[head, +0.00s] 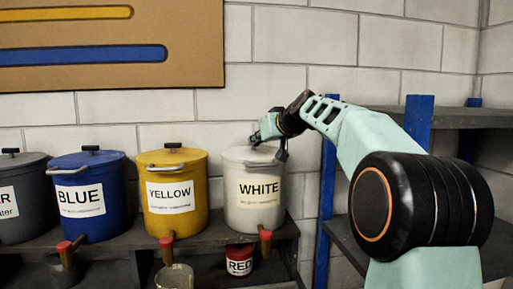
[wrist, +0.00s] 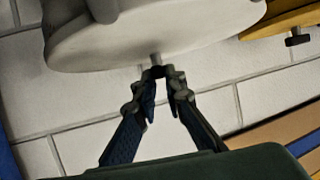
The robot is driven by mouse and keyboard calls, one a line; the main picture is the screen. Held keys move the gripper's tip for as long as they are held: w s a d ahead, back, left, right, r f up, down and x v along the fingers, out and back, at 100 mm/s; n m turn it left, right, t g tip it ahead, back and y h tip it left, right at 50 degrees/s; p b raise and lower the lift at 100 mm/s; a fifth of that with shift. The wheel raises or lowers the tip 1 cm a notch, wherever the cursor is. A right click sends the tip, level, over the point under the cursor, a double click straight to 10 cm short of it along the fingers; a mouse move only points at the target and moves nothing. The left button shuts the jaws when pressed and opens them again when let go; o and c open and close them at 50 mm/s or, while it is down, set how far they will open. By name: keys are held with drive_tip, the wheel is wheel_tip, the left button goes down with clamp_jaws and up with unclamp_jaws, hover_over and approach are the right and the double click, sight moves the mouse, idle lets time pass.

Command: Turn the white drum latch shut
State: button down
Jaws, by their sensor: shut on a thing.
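The white drum (head: 254,207) stands at the right end of a row of drums, with a black-lettered WHITE label on its front. Its pale lid (wrist: 190,30) fills the top of the wrist view. The white drum latch (wrist: 156,59) shows there as a small grey peg at the lid's edge. My gripper (wrist: 161,73) has its fingertips closed together on this peg. In the head view my gripper (head: 257,138) reaches over the lid from the right and hides part of its top. The latch itself cannot be made out there.
The yellow drum (head: 176,195) stands close to the left, then the blue drum (head: 90,205) and a dark drum (head: 20,210). A red-labelled tin (head: 239,260) sits below. A blue-posted shelf (head: 419,118) stands right, and a block wall (head: 290,45) lies behind.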

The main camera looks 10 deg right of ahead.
drive_tip(key=shift+w+d+n+g+y, duration=0.1)
drive_tip(key=shift+d+n+g+y, duration=0.1)
drive_tip(key=shift+n+y, duration=0.3)
drive_tip(key=shift+w+d+n+g+y, duration=0.1)
drive_tip(key=shift+d+n+g+y, duration=0.1)
drive_tip(key=shift+n+y, duration=0.25)
drive_tip(key=n+y+p, duration=0.1)
drive_tip(key=n+g+y+p, duration=0.1)
drive_tip(key=shift+d+r+p, duration=0.1)
drive_tip(key=shift+r+p, duration=0.1)
drive_tip(key=shift+p, duration=0.2)
drive_tip(key=n+g+y+p, duration=0.1)
drive_tip(key=p, duration=0.2)
drive_tip(key=n+g+y+p, duration=0.1)
drive_tip(key=p, duration=0.2)
drive_tip(key=shift+w+d+n, duration=0.15)
drive_tip(key=shift+w+n, duration=0.05)
drive_tip(key=shift+n, duration=0.05)
drive_tip(key=shift+f+n+g+y+p, duration=0.3)
drive_tip(key=shift+n+g+y+p, duration=0.25)
drive_tip(key=shift+p, duration=0.6)
drive_tip(key=c, duration=2)
unclamp_jaws()
drive_tip(key=m+t+h+b, duration=0.1)
drive_tip(key=b, duration=0.2)
drive_tip(key=shift+s+f+b, duration=0.1)
drive_tip(key=shift+f+b, duration=0.1)
drive_tip(key=shift+b, duration=0.1)
